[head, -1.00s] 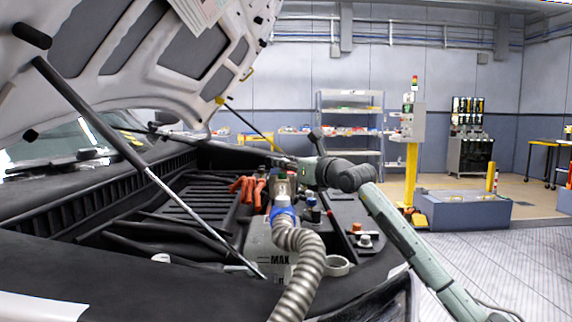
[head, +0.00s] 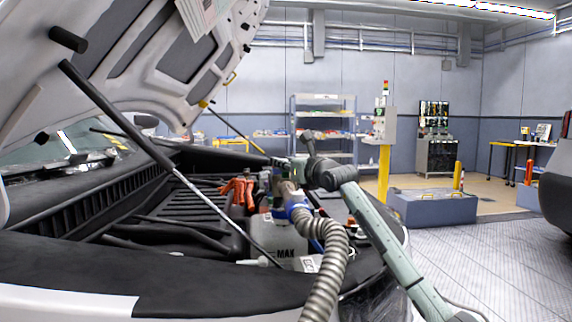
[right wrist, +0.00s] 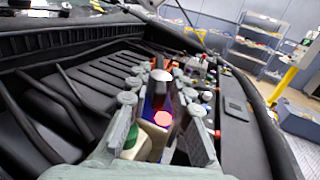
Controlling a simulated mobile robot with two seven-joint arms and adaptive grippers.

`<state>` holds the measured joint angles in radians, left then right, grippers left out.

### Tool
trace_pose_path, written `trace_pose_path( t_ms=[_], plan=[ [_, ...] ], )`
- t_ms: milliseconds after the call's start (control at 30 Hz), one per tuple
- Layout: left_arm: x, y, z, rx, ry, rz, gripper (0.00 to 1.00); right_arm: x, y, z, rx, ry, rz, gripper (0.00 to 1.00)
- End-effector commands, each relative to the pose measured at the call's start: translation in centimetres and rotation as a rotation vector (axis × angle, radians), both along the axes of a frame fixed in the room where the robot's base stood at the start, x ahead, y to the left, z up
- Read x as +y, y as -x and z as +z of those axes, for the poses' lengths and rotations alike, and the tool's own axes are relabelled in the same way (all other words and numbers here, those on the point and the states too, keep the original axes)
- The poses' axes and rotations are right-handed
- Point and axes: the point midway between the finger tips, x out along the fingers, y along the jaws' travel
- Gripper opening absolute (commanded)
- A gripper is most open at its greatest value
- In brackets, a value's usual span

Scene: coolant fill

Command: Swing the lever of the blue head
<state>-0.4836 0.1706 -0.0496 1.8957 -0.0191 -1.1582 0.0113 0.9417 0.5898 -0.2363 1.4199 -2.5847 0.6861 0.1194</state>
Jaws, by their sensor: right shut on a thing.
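The blue head (head: 296,204) sits at the upper end of a ribbed metal hose (head: 331,262), on top of the pale tank marked MAX (head: 286,247) in the engine bay. My right gripper (head: 284,174) is at the blue head, its arm coming in from the right. In the right wrist view the two fingers (right wrist: 163,112) stand on either side of the blue head (right wrist: 150,104), which has a silver cap and a red faceted part. The gripper is shut on it. I cannot tell whether the fingers hold the lever or the body. My left gripper is not in view.
The raised hood (head: 165,60) and its prop rod (head: 150,152) are at the left. Orange connectors (head: 238,190) stand just left of the tank. A yellow post with a control box (head: 384,150) and a shelf (head: 322,122) are behind.

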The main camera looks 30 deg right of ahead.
Motion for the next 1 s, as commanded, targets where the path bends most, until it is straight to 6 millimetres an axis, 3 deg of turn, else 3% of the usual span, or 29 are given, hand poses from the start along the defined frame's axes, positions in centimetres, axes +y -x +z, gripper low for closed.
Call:
trace_pose_path(
  t_ms=[500, 533, 667, 1000],
  plan=[
    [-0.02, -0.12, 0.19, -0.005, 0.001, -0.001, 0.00, -0.05, -0.08, 0.56, -0.011, -0.001, -0.003, 0.00],
    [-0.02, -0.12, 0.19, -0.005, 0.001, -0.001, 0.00, -0.06, -0.08, 0.56, -0.011, -0.001, -0.003, 0.23],
    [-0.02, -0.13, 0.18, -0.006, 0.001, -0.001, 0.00, -0.05, -0.09, 0.43, -0.008, -0.001, -0.003, 0.39],
    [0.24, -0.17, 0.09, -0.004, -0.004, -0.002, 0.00, -0.05, 0.06, 0.13, -0.003, 0.000, -0.003, 0.42]
  ],
)
